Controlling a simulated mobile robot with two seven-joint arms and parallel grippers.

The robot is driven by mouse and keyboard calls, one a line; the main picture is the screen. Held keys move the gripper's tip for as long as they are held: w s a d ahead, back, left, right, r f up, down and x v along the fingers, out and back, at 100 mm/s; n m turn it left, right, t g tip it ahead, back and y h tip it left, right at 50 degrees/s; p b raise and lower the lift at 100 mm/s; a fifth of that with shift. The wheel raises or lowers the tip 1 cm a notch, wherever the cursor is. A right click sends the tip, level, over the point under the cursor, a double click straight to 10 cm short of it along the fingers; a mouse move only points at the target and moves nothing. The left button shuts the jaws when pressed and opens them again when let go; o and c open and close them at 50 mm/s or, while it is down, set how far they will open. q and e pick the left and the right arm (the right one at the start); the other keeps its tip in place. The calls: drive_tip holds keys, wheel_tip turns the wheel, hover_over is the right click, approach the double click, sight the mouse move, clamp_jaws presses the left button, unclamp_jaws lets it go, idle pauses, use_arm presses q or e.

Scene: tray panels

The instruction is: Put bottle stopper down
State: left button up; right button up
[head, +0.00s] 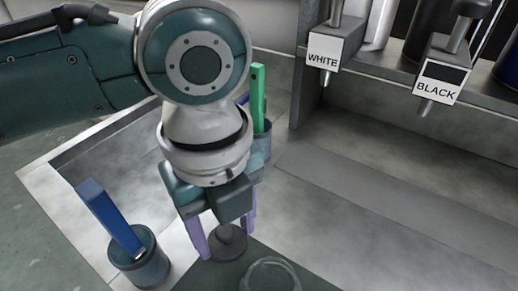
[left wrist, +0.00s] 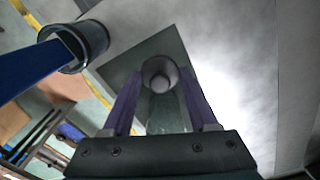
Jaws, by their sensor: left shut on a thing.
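The bottle stopper (head: 228,243) is a dark grey round piece with a knob, low between the purple fingers of my left gripper (head: 224,238). It also shows in the left wrist view (left wrist: 160,76), between the fingertips of my left gripper (left wrist: 158,92). The gripper is shut on it and points down. The stopper is over the back part of a dark green mat (head: 205,278); I cannot tell whether it touches the mat. My right gripper is not in view.
A clear round glass rim (head: 270,275) is at the front, just right of the stopper. A dark cup with a blue-handled tool (head: 110,220) stands left; another with a green-handled tool (head: 258,95) stands behind my arm. Dispensers labelled WHITE (head: 324,50) and BLACK (head: 440,80) are back right. The right tray floor is clear.

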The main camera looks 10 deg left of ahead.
sight(227, 244)
use_arm(q)
wheel_tip(227, 244, down, 4)
drive_tip(key=shift+r+b, duration=0.1)
drive_tip(key=shift+b, duration=0.3)
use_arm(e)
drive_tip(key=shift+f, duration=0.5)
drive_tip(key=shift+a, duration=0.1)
use_arm(q)
drive_tip(key=shift+f, duration=0.3)
drive_tip(key=o, duration=1.3)
drive_tip(key=shift+r, duration=0.1)
wheel_tip(227, 244, up, 12)
drive_tip(key=shift+r+p, duration=0.15)
drive_tip(key=shift+p, duration=1.05)
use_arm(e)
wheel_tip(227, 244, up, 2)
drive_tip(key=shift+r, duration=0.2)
